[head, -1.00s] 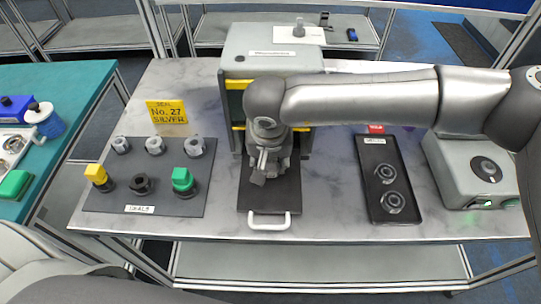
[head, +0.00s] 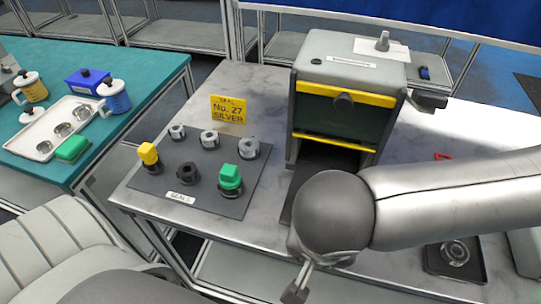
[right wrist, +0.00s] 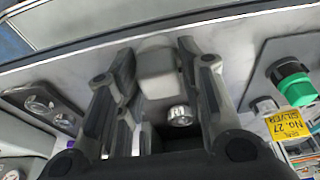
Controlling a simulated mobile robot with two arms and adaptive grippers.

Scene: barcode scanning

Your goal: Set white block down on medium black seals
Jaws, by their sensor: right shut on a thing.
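The black seal (head: 188,172) stands in the middle of the front row on the dark seals mat (head: 235,207), between a yellow-topped seal (head: 148,154) and a green-topped seal (head: 230,178). My right gripper (head: 299,284) is at the bottom of the head view, right of the mat and partly hidden by my own arm. In the right wrist view, the right gripper (right wrist: 156,55) is shut on the pale white block (right wrist: 157,72), with a silver ring-shaped part (right wrist: 180,116) just below it. The head view does not clearly show the block. My left gripper is not in view.
Several silver seals (head: 209,138) form the mat's back row, below a yellow sign (head: 229,109) reading No. 27 SILVER. A grey cabinet (head: 350,75) stands behind my arm. A black tray (head: 437,262) with round parts lies at right. A teal table (head: 150,75) is at left.

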